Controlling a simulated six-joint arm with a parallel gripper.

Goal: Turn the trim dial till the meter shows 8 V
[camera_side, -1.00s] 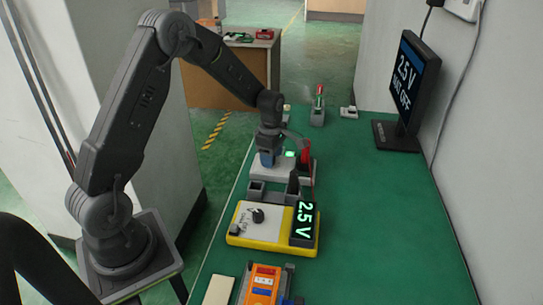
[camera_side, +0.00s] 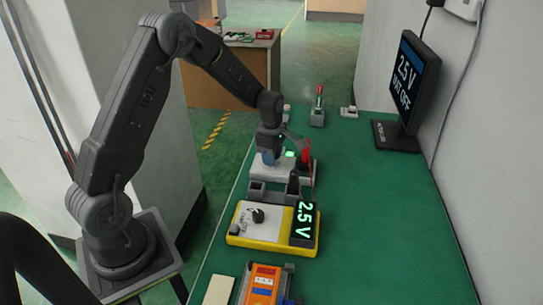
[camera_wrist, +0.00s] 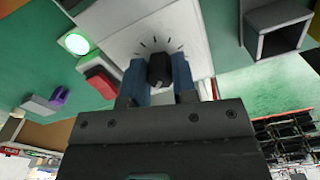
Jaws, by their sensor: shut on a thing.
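The trim dial (camera_wrist: 159,70) is a dark knob on a white panel (camera_wrist: 193,22) with short tick marks fanned around it. My gripper (camera_wrist: 161,78) has its blue fingers shut on the dial, one on each side. In the side view my gripper (camera_side: 271,157) is down at the white fixture (camera_side: 263,172), and it hides the dial there. The yellow meter (camera_side: 262,243) has a dark display (camera_side: 304,224) that reads 2.5 V in green. A monitor (camera_side: 407,80) on the right also reads 2.5 V, with a second line ending in OFF.
A lit green lamp (camera_side: 290,154) and a red part (camera_side: 306,152) are close to my gripper. An orange device (camera_side: 262,285) lies in front. The green bench (camera_side: 375,230) is clear on the right.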

